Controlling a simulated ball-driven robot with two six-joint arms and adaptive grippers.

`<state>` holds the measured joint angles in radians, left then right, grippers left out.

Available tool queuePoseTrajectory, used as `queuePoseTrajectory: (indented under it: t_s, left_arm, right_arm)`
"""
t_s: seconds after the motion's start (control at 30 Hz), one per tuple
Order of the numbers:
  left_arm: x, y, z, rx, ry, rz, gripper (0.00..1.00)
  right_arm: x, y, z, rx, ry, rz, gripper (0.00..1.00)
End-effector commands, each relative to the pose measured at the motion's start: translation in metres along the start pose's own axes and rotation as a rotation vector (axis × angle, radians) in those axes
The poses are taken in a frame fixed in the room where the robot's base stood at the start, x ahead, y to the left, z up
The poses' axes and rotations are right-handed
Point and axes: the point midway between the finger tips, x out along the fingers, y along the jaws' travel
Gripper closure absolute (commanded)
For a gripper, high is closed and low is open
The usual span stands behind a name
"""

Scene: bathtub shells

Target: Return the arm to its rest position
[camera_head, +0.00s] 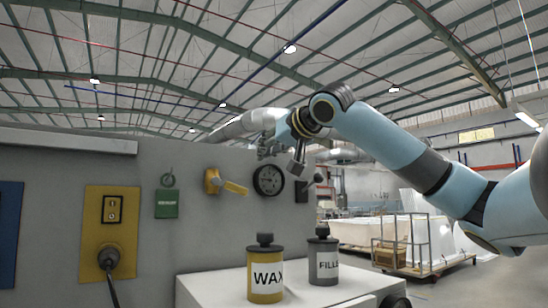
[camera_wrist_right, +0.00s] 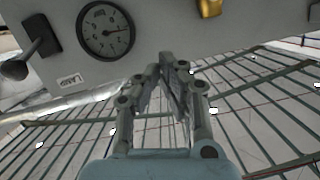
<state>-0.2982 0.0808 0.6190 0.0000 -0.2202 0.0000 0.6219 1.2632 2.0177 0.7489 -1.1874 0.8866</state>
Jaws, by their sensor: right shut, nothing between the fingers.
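My right arm comes in from the right in the head view, raised and bent above the counter. Its gripper (camera_head: 264,152) is in front of the upper part of the grey panel, just above the round gauge. In the right wrist view the gripper's (camera_wrist_right: 166,58) fingers come together at the tips, shut with nothing between them. My left gripper is not in view.
The grey panel (camera_head: 60,230) carries a gauge (camera_head: 268,180), a yellow valve handle (camera_head: 234,188), a green tag (camera_head: 167,204) and a yellow switch plate (camera_head: 96,225). A yellow wax can (camera_head: 265,283) and grey filler can (camera_head: 323,265) stand on the white counter (camera_head: 215,287). A cart (camera_head: 425,258) stands behind right.

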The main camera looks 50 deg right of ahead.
Motion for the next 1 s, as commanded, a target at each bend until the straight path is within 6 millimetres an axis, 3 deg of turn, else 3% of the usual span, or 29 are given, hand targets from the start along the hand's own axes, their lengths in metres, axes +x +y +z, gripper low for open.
queuePoseTrajectory:
  t_s: [0.03,0.2,0.57,1.0]
  left_arm:
    - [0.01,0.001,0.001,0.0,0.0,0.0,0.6]
    - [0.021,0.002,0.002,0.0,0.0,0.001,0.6]
    - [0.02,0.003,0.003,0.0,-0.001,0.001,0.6]
    - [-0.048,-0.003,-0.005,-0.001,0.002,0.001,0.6]
  right_arm:
    - [-0.006,0.002,0.004,-0.006,0.003,0.003,1.0]
    - [-0.022,0.001,0.002,-0.002,0.001,0.001,1.0]
    - [-0.028,0.0,-0.002,0.0,0.0,0.0,1.0]
    - [-0.046,-0.016,-0.069,0.001,0.004,-0.001,1.0]
